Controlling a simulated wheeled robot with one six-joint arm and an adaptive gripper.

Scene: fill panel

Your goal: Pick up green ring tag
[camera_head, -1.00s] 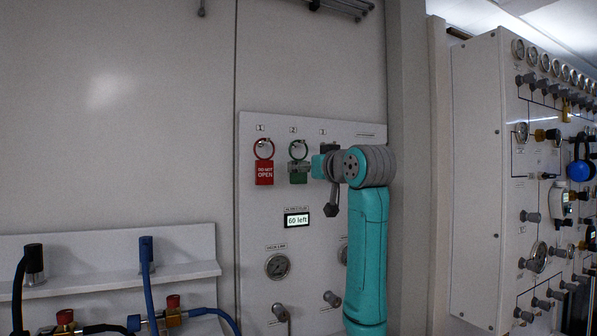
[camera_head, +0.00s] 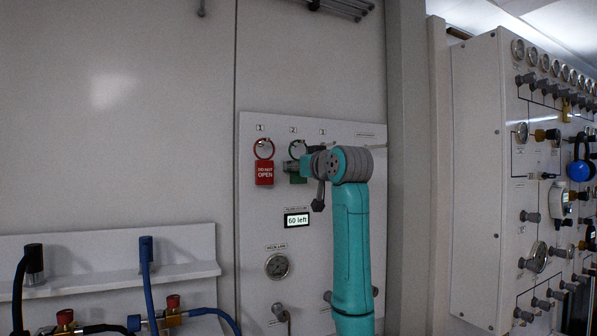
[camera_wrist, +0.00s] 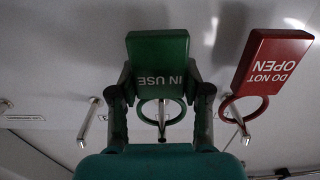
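The green ring tag (camera_head: 298,179) hangs by its ring from the middle peg, under the number 2, on the white panel. In the wrist view the green tag (camera_wrist: 158,55), marked IN USE, appears upside down and centred, with its ring around a metal peg (camera_wrist: 162,120). My gripper (camera_wrist: 159,78) has its two dark fingers spread, one beside each side edge of the tag. The fingertips are very close to the edges; whether they touch is unclear. In the head view my gripper (camera_head: 291,167) covers part of the tag.
A red DO NOT OPEN tag (camera_head: 264,173) hangs on the peg just left, and shows close by in the wrist view (camera_wrist: 265,65). An empty peg (camera_wrist: 88,122) is on the other side. A 60 left display (camera_head: 297,220), gauge (camera_head: 277,266) and knobs lie below.

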